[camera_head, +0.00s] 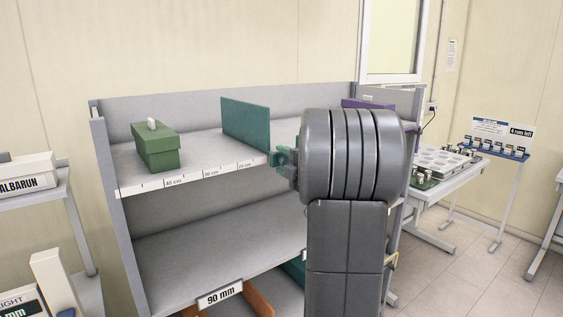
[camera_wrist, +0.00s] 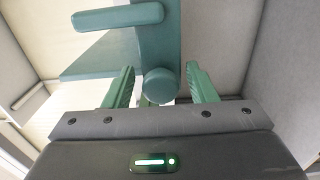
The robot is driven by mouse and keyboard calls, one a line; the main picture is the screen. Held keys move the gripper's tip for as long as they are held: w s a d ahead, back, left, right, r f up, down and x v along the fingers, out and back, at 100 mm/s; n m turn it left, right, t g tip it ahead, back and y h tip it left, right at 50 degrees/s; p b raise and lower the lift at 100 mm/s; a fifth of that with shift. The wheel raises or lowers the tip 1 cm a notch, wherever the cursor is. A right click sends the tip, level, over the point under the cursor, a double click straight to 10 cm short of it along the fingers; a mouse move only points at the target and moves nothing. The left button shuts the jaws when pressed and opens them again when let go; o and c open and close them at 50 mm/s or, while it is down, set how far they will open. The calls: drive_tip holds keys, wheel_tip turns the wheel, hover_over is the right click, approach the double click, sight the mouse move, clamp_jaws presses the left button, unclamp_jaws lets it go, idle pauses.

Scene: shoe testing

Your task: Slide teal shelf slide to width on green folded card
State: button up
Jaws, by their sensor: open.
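My gripper (camera_wrist: 160,67) is open, with a finger on each side of the knob and visible gaps. In the head view my gripper (camera_head: 283,158) is at the slide's front right, partly hidden by my wrist. I cannot make out a green folded card in either view.
A green box (camera_head: 156,148) with a white top piece stands left of the slide, with bare shelf between. The shelf front carries a centimetre scale (camera_head: 190,179). A purple panel (camera_head: 368,104) is at the right.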

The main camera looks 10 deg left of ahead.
drive_tip(key=b+v, duration=0.2)
drive_tip(key=v, duration=1)
drive_tip(key=shift+s+d+b, duration=0.25)
drive_tip(key=shift+s+b, duration=0.05)
drive_tip(key=shift+b, duration=0.05)
drive_tip(key=shift+w+a, duration=0.1)
drive_tip(key=p+x, duration=0.3)
drive_tip(key=x, duration=1)
drive_tip(key=shift+w+a+f, duration=0.1)
drive_tip(key=shift+w+a, duration=0.15)
drive_tip(key=shift+s, duration=0.15)
